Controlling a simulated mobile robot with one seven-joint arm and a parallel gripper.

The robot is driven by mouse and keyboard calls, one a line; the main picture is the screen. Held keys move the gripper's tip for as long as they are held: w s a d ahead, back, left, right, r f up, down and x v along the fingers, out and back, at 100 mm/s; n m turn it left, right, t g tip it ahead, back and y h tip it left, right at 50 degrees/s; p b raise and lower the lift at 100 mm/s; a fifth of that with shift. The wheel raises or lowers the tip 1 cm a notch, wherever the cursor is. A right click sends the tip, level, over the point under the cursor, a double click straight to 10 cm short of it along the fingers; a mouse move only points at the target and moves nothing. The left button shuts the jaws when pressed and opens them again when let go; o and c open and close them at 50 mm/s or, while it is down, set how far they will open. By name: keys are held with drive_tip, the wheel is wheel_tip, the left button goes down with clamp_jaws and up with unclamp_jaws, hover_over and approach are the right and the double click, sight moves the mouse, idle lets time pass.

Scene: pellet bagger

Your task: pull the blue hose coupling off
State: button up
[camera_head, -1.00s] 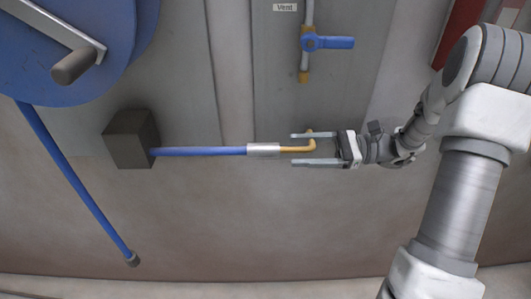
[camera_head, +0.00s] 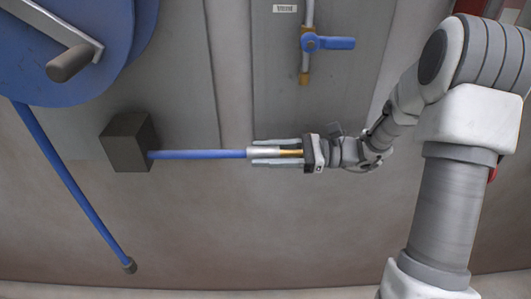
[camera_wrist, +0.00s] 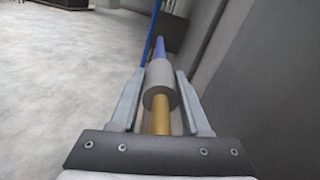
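The blue hose (camera_head: 200,154) ends in a silver cylindrical coupling (camera_head: 262,152), which sits over the left end of a brass pipe (camera_head: 291,153). My gripper (camera_head: 256,151) points left along the hose line, with one finger above and one below the coupling. The fingers appear to be closed against the coupling's sides. In the wrist view the coupling (camera_wrist: 160,80) lies between the two fingers (camera_wrist: 160,76), with the brass pipe (camera_wrist: 161,120) running back toward my palm and the blue hose (camera_wrist: 160,47) beyond. The pipe's bend is hidden by my gripper.
A dark box (camera_head: 128,142) stands at the hose's left end. Above right is a blue valve handle (camera_head: 330,43) on a vertical pipe. A blue reel (camera_head: 65,50) with a crank and a hanging hose (camera_head: 75,185) is at left. The wall below is clear.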

clamp_jaws()
idle(1.1)
